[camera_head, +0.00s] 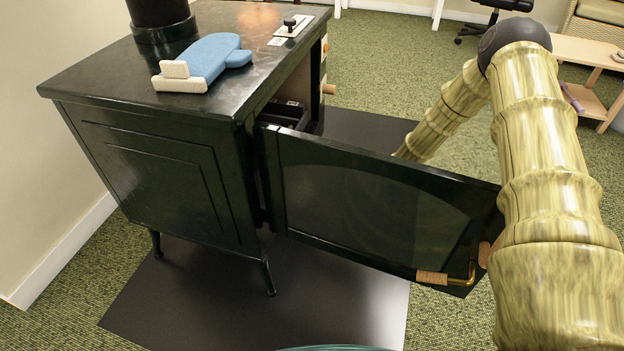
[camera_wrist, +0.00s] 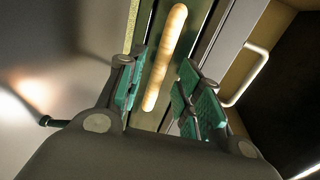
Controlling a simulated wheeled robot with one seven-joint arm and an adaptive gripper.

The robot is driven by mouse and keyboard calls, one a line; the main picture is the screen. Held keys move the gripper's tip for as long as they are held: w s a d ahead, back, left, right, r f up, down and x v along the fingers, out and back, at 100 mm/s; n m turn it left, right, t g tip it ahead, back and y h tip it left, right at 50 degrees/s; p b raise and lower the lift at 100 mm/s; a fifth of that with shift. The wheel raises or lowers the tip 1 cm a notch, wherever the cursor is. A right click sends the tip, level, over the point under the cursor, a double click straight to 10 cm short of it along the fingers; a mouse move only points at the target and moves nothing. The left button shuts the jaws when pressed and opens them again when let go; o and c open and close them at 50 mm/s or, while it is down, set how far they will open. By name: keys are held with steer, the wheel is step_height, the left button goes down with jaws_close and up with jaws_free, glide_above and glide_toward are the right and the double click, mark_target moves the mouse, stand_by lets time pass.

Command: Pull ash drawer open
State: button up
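The black stove (camera_head: 150,160) stands at the left of the head view, its glazed front door (camera_head: 380,200) swung open. The door hides the lower front of the stove, the ash drawer area and my gripper in that view. My arm comes down from the right and passes behind the door. In the wrist view, my gripper (camera_wrist: 164,75) is open, its green-padded fingers on either side of a long pale wooden bar handle (camera_wrist: 166,55). The handle is mounted on a dark front panel, seemingly the ash drawer's. I cannot tell whether the fingers touch it.
The door carries a wood-wrapped brass handle (camera_head: 432,278). A blue and cream mitt (camera_head: 205,63) lies on the stove top. A dark floor plate (camera_head: 250,315) lies under the stove. In the wrist view, a pale wire handle (camera_wrist: 248,75) is right of the fingers.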

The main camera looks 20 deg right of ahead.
steer(key=shift+b+x, duration=0.35)
steer(key=shift+x, duration=0.85)
jaws_close()
